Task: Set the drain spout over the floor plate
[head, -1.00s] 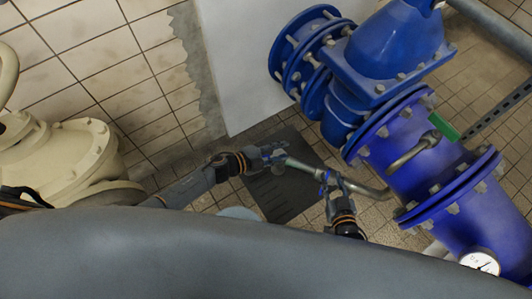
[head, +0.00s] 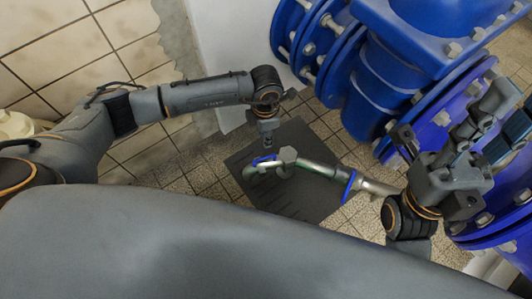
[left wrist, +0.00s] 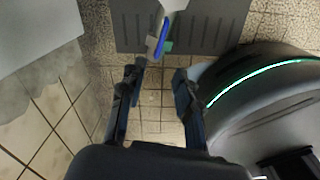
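The drain spout (head: 318,169) is a bent metal pipe with blue bands, running from the right with its end above the dark floor plate (head: 306,203). My left gripper (head: 267,146) points down close to the spout's end. In the left wrist view its fingers (left wrist: 158,84) are apart with nothing between them; the spout (left wrist: 160,36) shows just past the fingertips, in front of the plate (left wrist: 205,22). My right gripper (head: 450,150) is at the right with its fingers spread, apparently empty. It and its wrist hide the spout's other end.
Blue flanged pipes (head: 372,98) fill the upper right, close to my right gripper. A tiled wall (head: 70,45) and a white block (head: 215,45) stand at the left and back. Tiled floor (head: 210,170) around the plate is clear.

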